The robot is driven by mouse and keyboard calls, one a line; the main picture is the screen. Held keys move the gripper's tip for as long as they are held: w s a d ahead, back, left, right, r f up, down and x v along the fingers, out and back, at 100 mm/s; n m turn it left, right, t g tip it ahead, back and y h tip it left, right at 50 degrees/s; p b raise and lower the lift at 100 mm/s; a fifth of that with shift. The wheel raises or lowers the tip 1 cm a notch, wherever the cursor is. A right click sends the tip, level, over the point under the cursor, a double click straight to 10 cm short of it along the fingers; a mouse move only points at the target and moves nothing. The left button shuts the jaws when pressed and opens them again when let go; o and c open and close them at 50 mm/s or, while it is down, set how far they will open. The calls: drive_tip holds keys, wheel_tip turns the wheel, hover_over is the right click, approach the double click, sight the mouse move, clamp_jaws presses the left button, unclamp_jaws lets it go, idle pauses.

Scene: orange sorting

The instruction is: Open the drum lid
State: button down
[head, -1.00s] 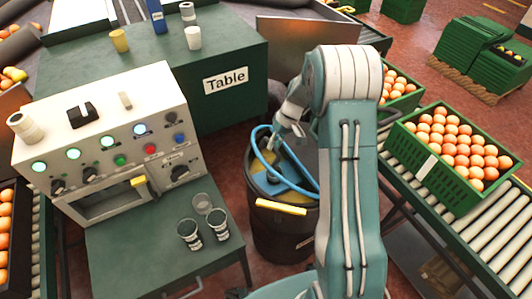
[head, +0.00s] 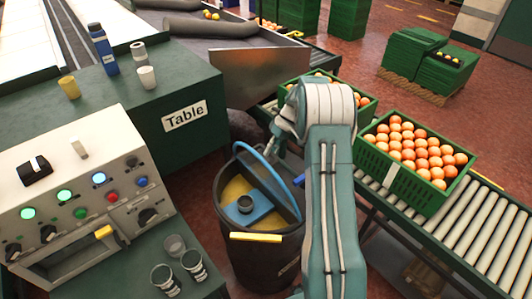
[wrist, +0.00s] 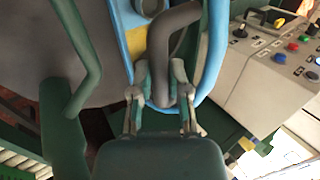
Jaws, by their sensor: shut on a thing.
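The dark drum (head: 255,255) stands in the middle of the head view with a yellow tab on its front rim. Its blue-rimmed lid (head: 285,184) is raised and steeply tilted above the mouth. Yellow and blue contents with a grey round piece show inside the drum. My gripper (head: 275,148) is at the upper part of the lid, partly hidden by my arm. In the wrist view my gripper (wrist: 166,92) is shut on the grey lid handle (wrist: 180,45), with the lid's blue rim (wrist: 215,50) around it.
A control panel (head: 60,185) and a green table (head: 190,85) with cups and a bottle stand at left. A roller conveyor (head: 460,220) at right carries an orange-filled green crate (head: 405,185). Red floor shows around the drum.

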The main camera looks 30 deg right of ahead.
drive_tip(key=shift+s+a+f, duration=0.15)
drive_tip(key=shift+a+f, duration=0.1)
drive_tip(key=shift+a, duration=0.1)
drive_tip(key=c, duration=0.6)
unclamp_jaws()
drive_tip(key=shift+d, duration=0.3)
drive_tip(key=shift+r, duration=0.1)
drive_tip(key=v, duration=1.2)
drive_tip(key=shift+w, duration=0.25)
